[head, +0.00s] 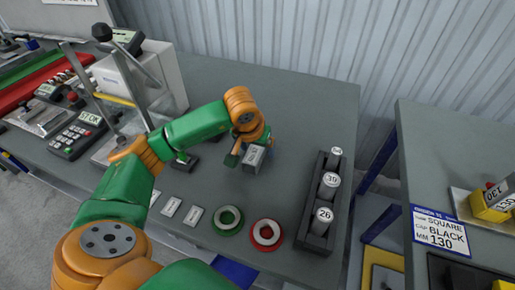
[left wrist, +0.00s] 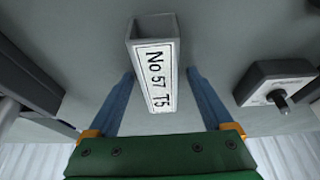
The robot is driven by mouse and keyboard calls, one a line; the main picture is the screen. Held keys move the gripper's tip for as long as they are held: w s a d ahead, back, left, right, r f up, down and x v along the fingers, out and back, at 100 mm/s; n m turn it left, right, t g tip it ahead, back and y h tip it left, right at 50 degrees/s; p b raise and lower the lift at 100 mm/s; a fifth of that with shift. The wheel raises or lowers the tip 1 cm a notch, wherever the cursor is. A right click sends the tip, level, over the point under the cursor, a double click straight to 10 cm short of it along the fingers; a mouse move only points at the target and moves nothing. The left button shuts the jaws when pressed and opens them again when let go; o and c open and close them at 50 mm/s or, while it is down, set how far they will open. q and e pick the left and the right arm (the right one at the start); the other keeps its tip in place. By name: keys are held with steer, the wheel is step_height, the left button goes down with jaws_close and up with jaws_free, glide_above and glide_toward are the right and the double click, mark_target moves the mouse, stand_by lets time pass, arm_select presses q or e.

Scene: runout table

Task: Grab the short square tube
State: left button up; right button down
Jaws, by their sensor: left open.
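The short square tube (head: 253,158) is a grey, hollow, open-ended piece on the table, below my left gripper (head: 250,155) in the head view. In the left wrist view the tube (left wrist: 160,85) shows its open end and a white label reading "No 57 T5". My left gripper (left wrist: 160,74) is open, with one blue finger on each side of the tube. Gaps appear between the fingers and the tube, though whether either finger touches it lower down is hard to tell. My right gripper is not in view.
A dark rack (head: 308,210) with numbered cylinders stands right of the tube. A green ring (head: 227,219), a red ring (head: 267,234) and small label plates (head: 172,206) lie in front. A grey box with a knob (left wrist: 275,82) is beside the tube in the wrist view.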

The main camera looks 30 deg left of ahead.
arm_select(q)
steer(key=shift+s+r, duration=0.1)
steer(key=shift+s, duration=0.05)
steer(key=c, duration=0.9)
jaws_close()
